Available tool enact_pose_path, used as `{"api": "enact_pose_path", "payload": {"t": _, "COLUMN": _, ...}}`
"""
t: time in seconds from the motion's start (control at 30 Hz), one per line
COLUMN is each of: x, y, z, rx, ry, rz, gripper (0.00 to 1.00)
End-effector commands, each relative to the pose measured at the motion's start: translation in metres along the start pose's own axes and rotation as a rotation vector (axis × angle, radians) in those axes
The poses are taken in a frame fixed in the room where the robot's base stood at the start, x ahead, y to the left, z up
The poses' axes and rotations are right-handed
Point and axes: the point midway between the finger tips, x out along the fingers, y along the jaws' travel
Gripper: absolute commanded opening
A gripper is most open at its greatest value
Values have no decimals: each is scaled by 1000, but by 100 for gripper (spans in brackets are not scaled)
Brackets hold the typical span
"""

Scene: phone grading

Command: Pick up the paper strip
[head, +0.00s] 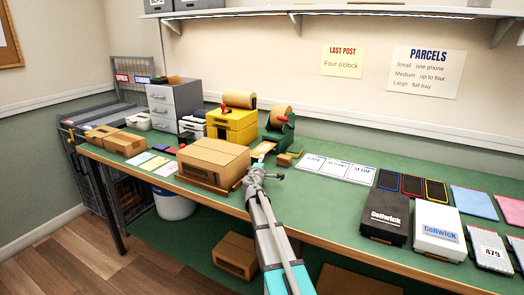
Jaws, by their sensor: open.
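A small tan piece (262,149) lies on the green bench behind the cardboard box, in front of the green tape dispenser (276,130). It may be the paper strip, but it is too small to tell. My gripper (258,176) is at the right side of the cardboard box (214,157), above the bench's front part. It is open, with no thing seen between its fingers. I cannot tell whether it touches the box. The box sits on a brown board or tray.
Three white cards (336,167) lie right of my gripper. Black and white Cellwick boxes (436,232) stand at the right front. A yellow dispenser (231,124) is behind the cardboard box. Small brown boxes (125,145) stand at the left. Some green bench is free beside the cards.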

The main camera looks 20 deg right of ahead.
Motion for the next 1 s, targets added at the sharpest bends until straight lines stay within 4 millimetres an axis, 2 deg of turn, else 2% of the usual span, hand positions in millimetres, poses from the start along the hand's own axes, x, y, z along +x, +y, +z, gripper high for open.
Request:
{"api": "enact_pose_path", "payload": {"t": 0.17, "x": 6, "y": 0, "z": 0, "rx": 0, "ry": -1, "rz": 0, "gripper": 43}}
{"api": "enact_pose_path", "payload": {"t": 0.6, "x": 50, "y": 1, "z": 0, "rx": 0, "ry": -1, "rz": 0, "gripper": 43}}
{"api": "enact_pose_path", "payload": {"t": 1.0, "x": 52, "y": 1, "z": 0, "rx": 0, "ry": -1, "rz": 0, "gripper": 43}}
